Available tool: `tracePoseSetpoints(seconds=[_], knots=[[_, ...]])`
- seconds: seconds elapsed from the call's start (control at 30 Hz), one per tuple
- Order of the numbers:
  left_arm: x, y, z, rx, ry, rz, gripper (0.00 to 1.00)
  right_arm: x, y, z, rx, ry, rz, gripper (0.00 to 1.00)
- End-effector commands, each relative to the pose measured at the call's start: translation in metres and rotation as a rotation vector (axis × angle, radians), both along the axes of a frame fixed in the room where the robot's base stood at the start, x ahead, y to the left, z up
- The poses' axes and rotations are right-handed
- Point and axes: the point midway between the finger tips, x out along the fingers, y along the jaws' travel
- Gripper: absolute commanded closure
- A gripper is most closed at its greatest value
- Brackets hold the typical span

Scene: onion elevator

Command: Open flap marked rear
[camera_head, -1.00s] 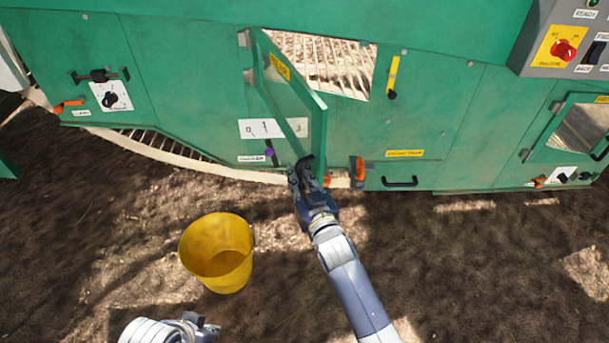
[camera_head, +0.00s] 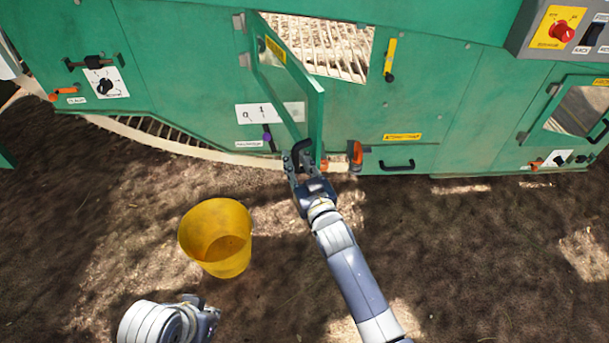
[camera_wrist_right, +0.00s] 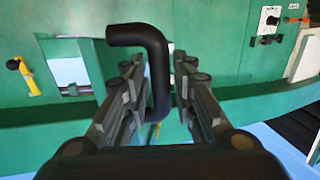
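The green flap (camera_head: 314,110) with a yellow label (camera_head: 276,50) stands swung out from the machine, hinged at its left side. The label's text is too small to read. Its black handle (camera_head: 301,148) is at the lower free edge. My right gripper (camera_head: 299,162) is at this handle, with its fingers apart on either side. In the right wrist view the bent handle (camera_wrist_right: 157,75) lies between the fingers of the right gripper (camera_wrist_right: 160,85), with small gaps showing. My left gripper (camera_head: 208,315) is low at the left, away from the flap; its fingers are unclear.
A yellow bucket (camera_head: 217,238) stands on the ground left of my right arm. The opening behind the flap shows slats (camera_head: 330,45). An orange latch (camera_head: 355,152) is right of the handle. A control box (camera_head: 560,35) is at upper right. Ground at right is clear.

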Motion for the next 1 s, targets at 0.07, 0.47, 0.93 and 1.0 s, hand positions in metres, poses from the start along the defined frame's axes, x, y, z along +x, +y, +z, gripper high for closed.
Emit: tracePoseSetpoints(seconds=[0.07,0.47,0.93,1.0], knots=[[0.0,0.0,0.0,0.001,0.0,-0.001,1.0,-0.009,-0.004,-0.001,-0.002,0.001,0.0,0.75],[0.0,0.001,0.0,0.002,0.0,0.0,1.0,-0.079,-0.035,-0.003,-0.003,0.004,-0.001,0.75],[0.0,0.001,0.0,0.002,0.0,0.0,1.0,-0.107,-0.048,-0.001,-0.003,0.003,-0.002,0.75],[0.0,0.001,0.0,0.002,0.0,0.0,1.0,-0.107,-0.048,-0.001,-0.003,0.003,-0.002,0.75]])
